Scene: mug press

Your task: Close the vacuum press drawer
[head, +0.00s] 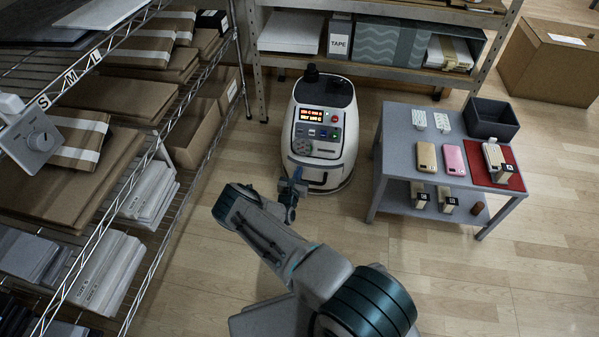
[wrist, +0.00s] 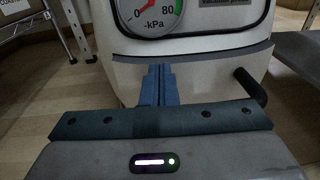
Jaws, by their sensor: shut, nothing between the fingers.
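The vacuum press (head: 322,130) is a white rounded machine with a dark top and a lit red display, standing on the floor in the head view. In the wrist view its white front (wrist: 205,75) fills the upper part, with a kPa gauge (wrist: 160,12) and a black handle (wrist: 250,87) at the right. The drawer looks flush or nearly so, but I cannot tell if it is fully in. My gripper (wrist: 160,72) is shut and empty, with its blue fingers against or just before the front, left of the handle. In the head view my gripper (head: 293,180) covers part of the lower front.
A grey table (head: 395,150) with phone cases, a red mat (head: 508,180) and a dark bin (head: 490,118) stands right of the press. A wire rack (head: 165,150) with boxes is on the left, and shelving (head: 375,70) is behind. Open floor (head: 450,270) lies at the front right.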

